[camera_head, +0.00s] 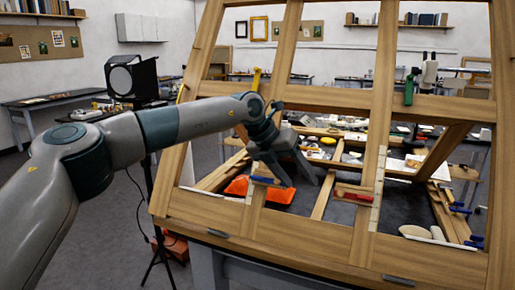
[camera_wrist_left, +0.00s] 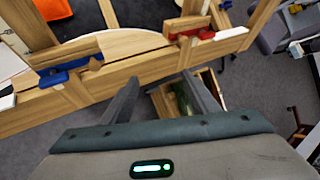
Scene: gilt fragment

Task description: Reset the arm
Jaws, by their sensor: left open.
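My left arm (camera_head: 185,122) comes in from the left and reaches out to the large tilted wooden frame (camera_head: 225,222). My left gripper (camera_head: 298,182) is at the frame's lower left part, pointing down. In the left wrist view the gripper (camera_wrist_left: 160,82) shows two dark fingers spread apart with nothing held between them. The frame's wooden beam (camera_wrist_left: 130,62) crosses just beyond the fingertips; I cannot tell whether they touch it. My right gripper is not in view.
A blue clamp (camera_wrist_left: 62,72) and a red clamp (camera_wrist_left: 193,34) sit on the beam near the fingers. An orange cloth (camera_head: 258,190) lies behind the frame. A black lamp (camera_head: 132,78) on a stand is close behind my arm. Floor at left (camera_head: 95,240) is mostly clear.

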